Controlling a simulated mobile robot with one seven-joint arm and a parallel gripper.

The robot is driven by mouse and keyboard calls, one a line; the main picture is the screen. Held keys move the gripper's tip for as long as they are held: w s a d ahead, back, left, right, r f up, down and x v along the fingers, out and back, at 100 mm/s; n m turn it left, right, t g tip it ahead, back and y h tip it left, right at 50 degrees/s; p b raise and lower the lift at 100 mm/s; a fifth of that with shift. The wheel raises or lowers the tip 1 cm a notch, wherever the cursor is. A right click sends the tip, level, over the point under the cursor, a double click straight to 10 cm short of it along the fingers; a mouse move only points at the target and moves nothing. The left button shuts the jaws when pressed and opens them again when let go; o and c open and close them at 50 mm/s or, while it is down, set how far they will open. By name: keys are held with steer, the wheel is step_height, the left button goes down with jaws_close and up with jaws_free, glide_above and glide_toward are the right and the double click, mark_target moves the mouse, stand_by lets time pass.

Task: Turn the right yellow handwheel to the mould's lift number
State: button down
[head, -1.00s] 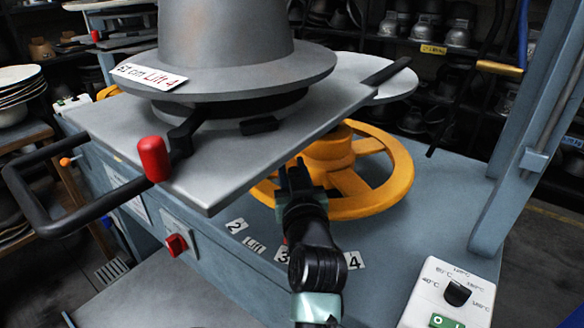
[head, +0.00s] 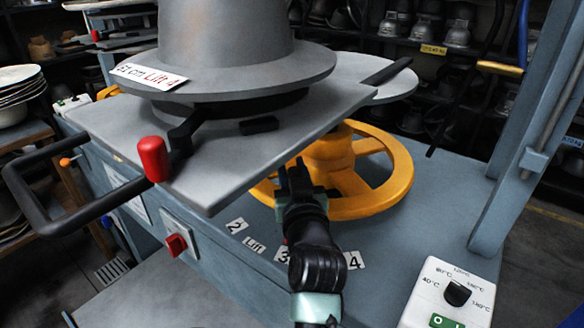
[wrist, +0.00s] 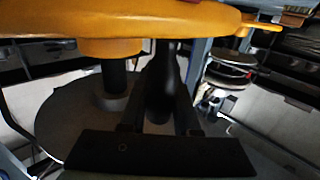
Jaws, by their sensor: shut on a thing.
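The right yellow handwheel (head: 385,195) lies flat on the blue-grey machine bed, partly hidden under the grey plate. My gripper (head: 296,176) is at the near-left part of its rim, and is shut on the wheel. In the wrist view the yellow rim (wrist: 120,22) crosses the top, with a dark upright part between my fingers (wrist: 160,100); the exact contact is unclear. The mould (head: 225,50) is a grey hat shape on the plate. Its tag (head: 150,76) ends in red "Lift 4". Number labels 2 (head: 236,225), 3 (head: 282,254) and 4 (head: 354,260) lie by the wheel; my arm partly covers the 3.
The grey plate (head: 240,150) overhangs the wheel just left of my gripper. A red-knobbed lever (head: 153,159) and black bar handle (head: 35,210) are at left. A white control box (head: 450,295) is at lower right, with a blue post (head: 500,190) behind it.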

steer(key=shift+s+d+f, duration=0.1)
steer(key=shift+d+f, duration=0.1)
steer(key=shift+d, duration=0.2)
steer(key=s+d+b, duration=0.1)
steer(key=d+b, duration=0.3)
steer(key=d, duration=0.4)
steer(key=shift+s+d+b, duration=0.35)
steer(key=shift+r, duration=0.1)
stand_by(0.6)
steer(key=c, duration=0.6)
jaws_free()
steer(key=shift+c, duration=0.2)
steer(key=shift+a, duration=0.1)
